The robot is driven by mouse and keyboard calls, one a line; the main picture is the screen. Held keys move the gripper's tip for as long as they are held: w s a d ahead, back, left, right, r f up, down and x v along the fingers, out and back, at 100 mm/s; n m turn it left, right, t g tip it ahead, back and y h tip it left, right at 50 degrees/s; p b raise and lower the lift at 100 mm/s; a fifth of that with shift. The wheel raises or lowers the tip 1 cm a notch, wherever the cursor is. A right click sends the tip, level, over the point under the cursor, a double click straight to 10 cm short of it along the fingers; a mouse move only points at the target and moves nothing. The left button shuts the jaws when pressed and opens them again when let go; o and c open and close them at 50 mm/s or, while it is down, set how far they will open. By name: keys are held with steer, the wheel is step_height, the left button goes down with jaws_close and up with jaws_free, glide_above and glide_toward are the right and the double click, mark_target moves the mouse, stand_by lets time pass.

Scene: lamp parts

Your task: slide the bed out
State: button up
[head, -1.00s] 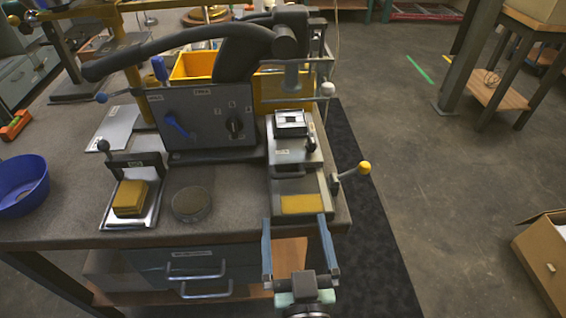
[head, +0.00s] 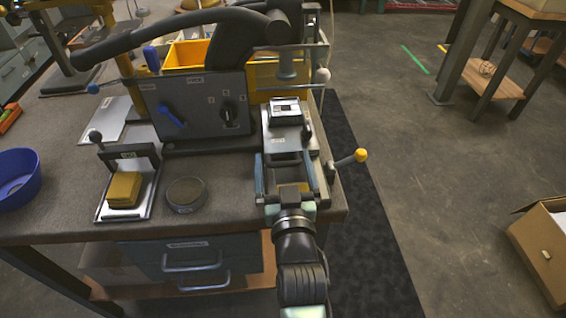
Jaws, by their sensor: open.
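The bed (head: 290,138) is a grey metal slide on the right side of the bench, with a black and silver block (head: 285,112) on it. A dark handle (head: 287,160) is at its front edge. My gripper (head: 282,158) is open, its two blue-grey fingers reaching over the front of the base plate (head: 325,196), one on each side of the handle. Contact with the handle cannot be told. The yellow patch (head: 296,187) on the plate is partly hidden by my gripper.
A lever with a yellow knob (head: 360,156) sticks out just right of the bed. A grey panel with a blue switch (head: 171,116) stands left. A round grey disc (head: 186,194) and a yellow block (head: 124,190) lie on the bench.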

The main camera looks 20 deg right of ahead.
steer(key=shift+a, duration=0.1)
jaws_close()
stand_by(0.4)
